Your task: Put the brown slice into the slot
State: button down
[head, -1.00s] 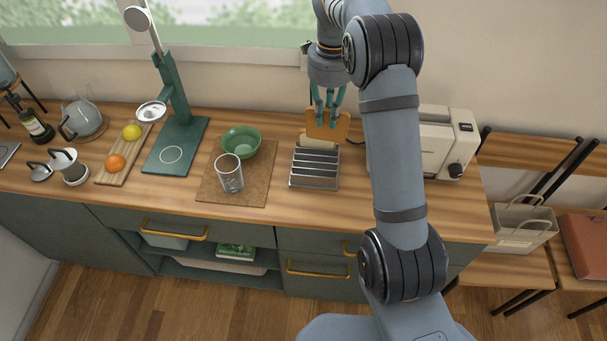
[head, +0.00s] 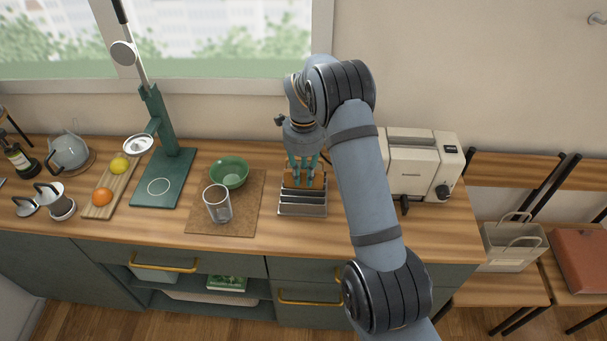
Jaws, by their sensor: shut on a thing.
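My gripper (head: 302,175) points down over the back part of the metal rack (head: 302,211), with its teal fingers shut on the brown slice (head: 319,182). The slice stands roughly upright, and its lower part is hidden behind the rack's dividers. It looks to be at or in one of the rear slots; I cannot tell how deep it sits. The front slots of the rack look empty.
A cream toaster (head: 418,165) stands right of the rack, partly behind my arm. To the left, a glass (head: 218,204) and a green bowl (head: 229,173) stand on a brown mat (head: 247,213). A green stand (head: 166,178) is further left.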

jog(key=shift+f, duration=0.15)
jog(key=c, duration=1.6)
grip_release()
jog(key=shift+c, duration=0.2)
notch_tip(320, 180, up, 12)
jog(key=shift+r, duration=0.25)
